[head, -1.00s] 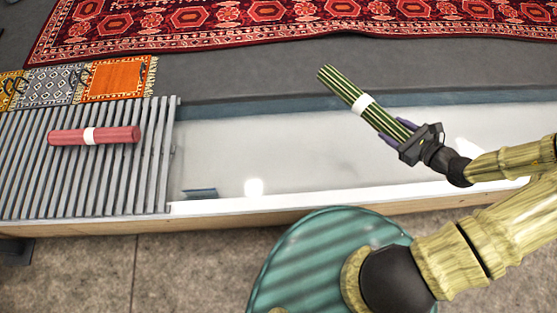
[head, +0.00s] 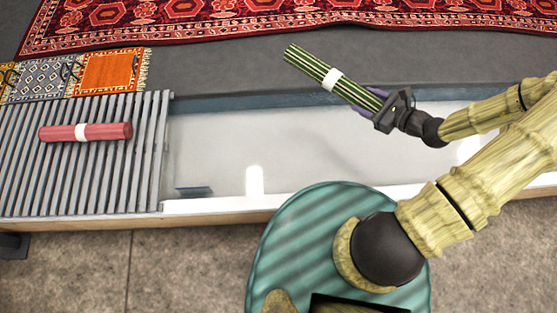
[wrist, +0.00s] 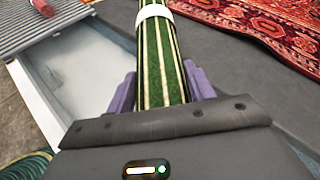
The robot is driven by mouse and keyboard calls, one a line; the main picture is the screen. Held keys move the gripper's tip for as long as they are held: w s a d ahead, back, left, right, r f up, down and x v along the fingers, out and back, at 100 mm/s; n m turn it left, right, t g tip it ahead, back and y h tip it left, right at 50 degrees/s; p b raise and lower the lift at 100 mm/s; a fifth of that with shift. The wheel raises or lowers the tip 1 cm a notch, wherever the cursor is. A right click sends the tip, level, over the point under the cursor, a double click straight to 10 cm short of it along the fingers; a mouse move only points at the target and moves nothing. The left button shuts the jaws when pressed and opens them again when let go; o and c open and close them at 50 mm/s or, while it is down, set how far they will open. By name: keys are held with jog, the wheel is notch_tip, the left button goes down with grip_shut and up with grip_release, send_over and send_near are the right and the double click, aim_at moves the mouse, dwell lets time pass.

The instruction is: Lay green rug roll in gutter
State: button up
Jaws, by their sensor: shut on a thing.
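The green rug roll (head: 310,64) has pale stripes and a white band around its middle. My gripper (head: 375,103) is shut on its near right end, and the roll points up and left in the head view, held in the air. In the wrist view the roll (wrist: 152,58) runs away between the purple fingers of my gripper (wrist: 160,85). A long pale-floored trough (head: 220,145), which looks like the gutter, lies below. The roll appears over its far edge and the grey floor; its height cannot be told.
A slatted grey rack (head: 30,180) covers the trough's left end, with a red rug roll (head: 108,131) on it. An orange rug (head: 108,72) and a large red patterned rug (head: 200,25) lie beyond. The trough's visible middle is mostly empty, with a small grey piece (head: 193,191) near its front.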

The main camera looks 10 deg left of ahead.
jog(key=s+a+f+n+g+b, duration=0.2)
jog(key=a+f+n+g+b, duration=0.1)
jog(key=f, duration=0.4)
jog(key=s+a+f+n+g+y+b, duration=0.1)
jog(key=a+f+n+g+b, duration=0.2)
jog(key=a+f+b, duration=0.2)
jog(key=s+a+f+n+g+y+b, duration=0.1)
jog(key=s+a+f+n+g+b, duration=0.1)
jog(key=f+b, duration=0.6)
notch_tip(320, 180, down, 2)
jog(key=shift+s+a+f+n+g+b, duration=0.2)
jog(key=shift+s+a+n+g+b, duration=0.25)
jog(key=shift+a+g, duration=0.75)
jog(key=shift+w, duration=0.1)
jog(key=shift+f, duration=0.1)
notch_tip(320, 180, down, 6)
jog(key=b, duration=0.4)
